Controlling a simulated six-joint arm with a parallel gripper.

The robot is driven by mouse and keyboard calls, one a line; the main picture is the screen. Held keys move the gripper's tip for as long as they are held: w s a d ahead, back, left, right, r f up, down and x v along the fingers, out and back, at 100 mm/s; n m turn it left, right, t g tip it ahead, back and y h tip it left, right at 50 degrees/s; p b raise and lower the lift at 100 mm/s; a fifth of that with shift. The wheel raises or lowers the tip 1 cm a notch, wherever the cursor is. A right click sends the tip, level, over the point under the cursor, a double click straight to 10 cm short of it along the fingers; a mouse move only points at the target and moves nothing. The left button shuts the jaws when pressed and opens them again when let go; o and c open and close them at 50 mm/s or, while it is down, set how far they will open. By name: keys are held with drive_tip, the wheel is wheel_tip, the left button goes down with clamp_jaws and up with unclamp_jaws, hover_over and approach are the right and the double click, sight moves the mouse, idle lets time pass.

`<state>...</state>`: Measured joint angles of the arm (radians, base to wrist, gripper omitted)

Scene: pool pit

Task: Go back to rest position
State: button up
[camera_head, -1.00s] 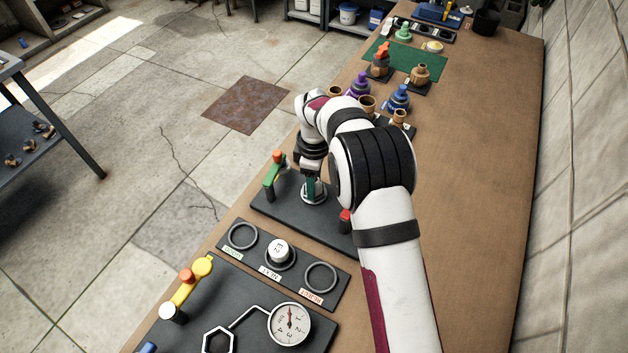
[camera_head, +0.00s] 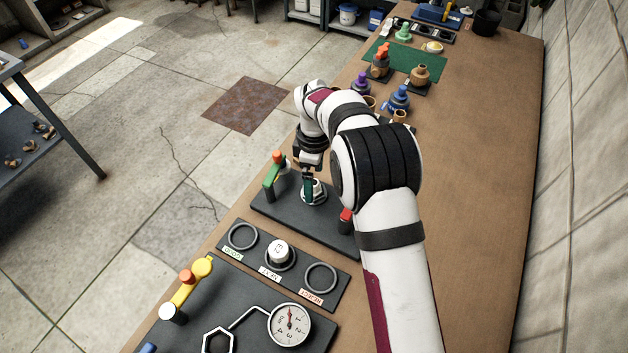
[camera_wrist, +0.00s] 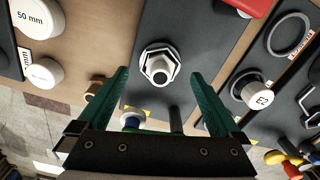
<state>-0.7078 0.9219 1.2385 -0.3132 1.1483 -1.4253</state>
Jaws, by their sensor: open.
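My gripper (camera_head: 309,188) is above the dark plate (camera_head: 278,212) on the workbench, near a silver hex-based fitting (camera_head: 320,192). In the wrist view its two green fingers (camera_wrist: 158,100) are spread wide with nothing between them. The same fitting (camera_wrist: 158,66) shows beyond the fingertips, apart from them. My arm reaches over the bench from the lower right, bent down at the wrist.
A green post with an orange top (camera_head: 273,172) and a red block (camera_head: 346,217) stand on the same plate. A tray with rings (camera_head: 243,236), a white E2 part (camera_head: 278,250) and a dial gauge (camera_head: 290,324) are nearer. Coloured fittings (camera_head: 398,98) stand beyond. The bench's right side is clear.

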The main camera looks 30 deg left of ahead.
wheel_tip(320, 180, up, 6)
drive_tip(key=shift+f, duration=0.15)
idle(0.4)
idle(0.7)
drive_tip(key=shift+d+r, duration=0.15)
drive_tip(key=shift+r, duration=0.1)
drive_tip(key=s+d+r+m, duration=0.3)
drive_tip(key=d+r+m, duration=0.15)
drive_tip(key=d, duration=0.25)
drive_tip(key=s+d+r+m+y, duration=0.1)
drive_tip(key=s+d+r+m, duration=0.3)
drive_tip(key=d, duration=0.3)
drive_tip(key=s+d+r+m, duration=0.2)
drive_tip(key=d+r+m, duration=0.2)
drive_tip(key=d+m, duration=0.25)
drive_tip(key=s+d+f+m, duration=0.1)
drive_tip(key=s+d+m, duration=0.3)
drive_tip(key=s, duration=0.4)
drive_tip(key=s+d+f+m, duration=0.2)
drive_tip(key=s+d+m, duration=0.2)
drive_tip(key=s+m, duration=0.3)
drive_tip(key=shift+s+d+y, duration=0.4)
drive_tip(key=shift+s, duration=0.45)
